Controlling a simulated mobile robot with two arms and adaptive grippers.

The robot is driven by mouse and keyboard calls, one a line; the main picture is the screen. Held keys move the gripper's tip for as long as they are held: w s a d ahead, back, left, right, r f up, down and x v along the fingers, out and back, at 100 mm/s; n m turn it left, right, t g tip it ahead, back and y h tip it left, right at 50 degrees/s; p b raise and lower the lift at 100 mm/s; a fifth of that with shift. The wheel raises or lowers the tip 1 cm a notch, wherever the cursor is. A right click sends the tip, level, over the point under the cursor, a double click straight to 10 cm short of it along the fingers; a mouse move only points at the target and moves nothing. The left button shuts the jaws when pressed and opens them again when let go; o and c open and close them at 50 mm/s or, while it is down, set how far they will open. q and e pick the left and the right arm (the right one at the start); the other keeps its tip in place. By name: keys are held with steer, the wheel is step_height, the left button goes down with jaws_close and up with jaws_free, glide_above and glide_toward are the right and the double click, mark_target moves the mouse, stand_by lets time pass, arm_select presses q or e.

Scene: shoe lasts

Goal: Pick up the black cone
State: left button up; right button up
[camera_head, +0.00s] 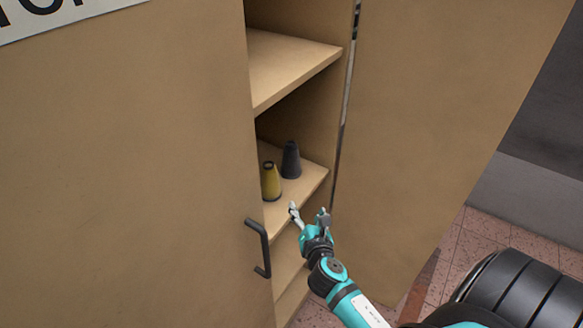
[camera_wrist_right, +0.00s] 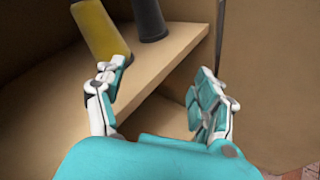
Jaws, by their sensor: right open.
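The black cone (camera_head: 291,160) stands upright on a cupboard shelf (camera_head: 305,190), behind and to the right of a yellow cone. Its lower part shows at the top of the right wrist view (camera_wrist_right: 149,18). My right gripper (camera_head: 309,211) is open and empty at the front edge of this shelf, short of both cones. In the right wrist view its fingers (camera_wrist_right: 162,95) are spread apart, and the black cone lies beyond the gap between them. My left gripper is not in view.
The yellow cone (camera_head: 270,181) stands close beside the black cone, near the left finger in the wrist view. An upper shelf (camera_head: 290,65) is above. The left cupboard door (camera_head: 130,170) with a black handle (camera_head: 259,248) and a panel on the right (camera_head: 440,120) flank the opening.

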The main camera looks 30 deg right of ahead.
step_height(320, 180, up, 6)
steer(key=w+n+t, duration=0.2)
steer(key=w+n, duration=0.1)
steer(key=n, duration=0.4)
glide_toward(292, 149)
steer(key=shift+t+h, duration=0.3)
steer(key=x, duration=0.3)
steer(key=f+x, duration=0.1)
steer(key=x, duration=0.1)
steer(key=shift+w, duration=0.25)
steer(key=shift+x, duration=0.85)
steer(key=x, duration=0.5)
steer(key=shift+c, duration=0.8)
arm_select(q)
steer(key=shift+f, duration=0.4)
arm_select(e)
jaws_close()
